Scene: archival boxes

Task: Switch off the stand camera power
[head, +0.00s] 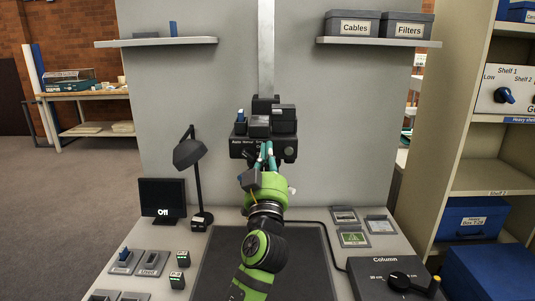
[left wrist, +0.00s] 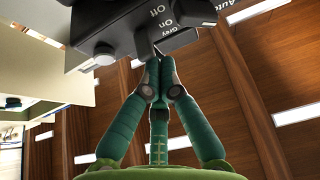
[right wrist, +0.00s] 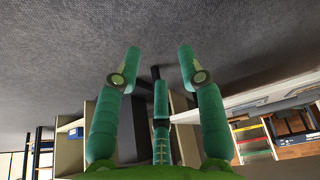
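The stand camera (head: 263,147) is a dark unit on a metal column against the grey panel. Its underside, with Off, On and Grey labels, shows in the left wrist view (left wrist: 172,38). A small thin metal lever (left wrist: 157,50) sticks out below the On label. My left gripper (head: 266,148) is raised in front of the unit; in the left wrist view its fingertips (left wrist: 157,70) are together just below the lever. I cannot tell whether they touch it. My right gripper (right wrist: 159,62) is open and empty, away from the unit.
A small monitor (head: 162,212) reading "Off" and a desk lamp (head: 189,152) stand at left. Small switch blocks lie on the table's left side. A Column control box (head: 380,278) with a black knob is at front right. Shelving (head: 492,178) stands further right.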

